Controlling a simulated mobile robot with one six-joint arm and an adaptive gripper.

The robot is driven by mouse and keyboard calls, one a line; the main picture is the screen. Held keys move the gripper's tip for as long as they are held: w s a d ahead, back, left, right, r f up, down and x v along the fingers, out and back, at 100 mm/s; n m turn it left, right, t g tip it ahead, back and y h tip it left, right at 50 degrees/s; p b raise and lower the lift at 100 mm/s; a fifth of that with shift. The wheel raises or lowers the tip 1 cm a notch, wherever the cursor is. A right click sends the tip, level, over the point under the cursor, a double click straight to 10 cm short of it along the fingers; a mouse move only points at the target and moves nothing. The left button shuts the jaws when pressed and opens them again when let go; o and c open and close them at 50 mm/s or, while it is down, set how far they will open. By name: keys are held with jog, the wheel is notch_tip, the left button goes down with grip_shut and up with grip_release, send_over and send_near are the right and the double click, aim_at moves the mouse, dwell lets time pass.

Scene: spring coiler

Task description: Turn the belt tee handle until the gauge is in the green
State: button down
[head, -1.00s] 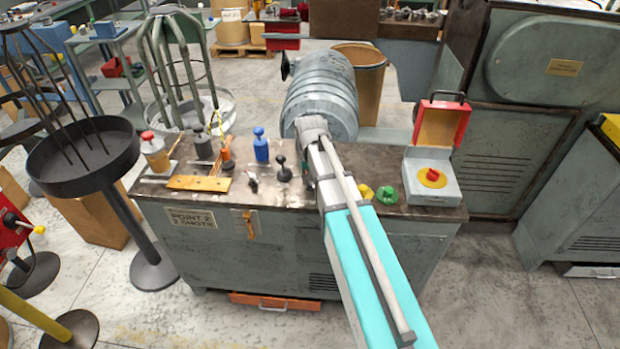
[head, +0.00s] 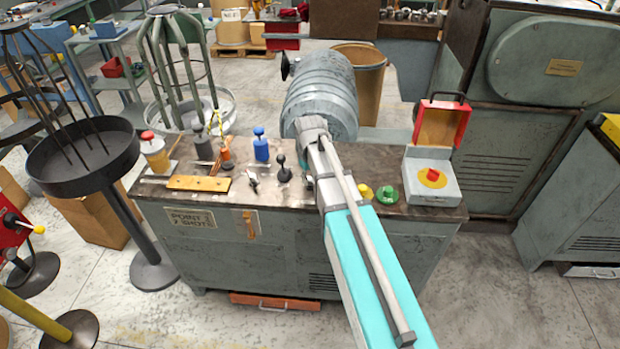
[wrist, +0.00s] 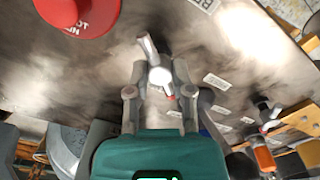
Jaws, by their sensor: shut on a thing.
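In the wrist view a metal tee handle (wrist: 150,48) with a pale round hub sits between the fingers of my gripper (wrist: 160,88), which is shut on it. A small red mark shows beside the hub. The fingers partly cover the handle. In the head view my own arm reaches over the bench and hides the handle and fingers. I cannot make out the gauge or its green zone in either view.
The bench top (head: 330,199) carries several knobs and levers, including a blue one (head: 261,149). A grey stepped drum (head: 320,95) stands behind. A box with a red button (head: 432,176) sits right. A red disc (wrist: 75,12) shows in the wrist view.

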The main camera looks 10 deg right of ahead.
jog(key=c, duration=0.5)
grip_release()
jog(key=shift+m, duration=0.3)
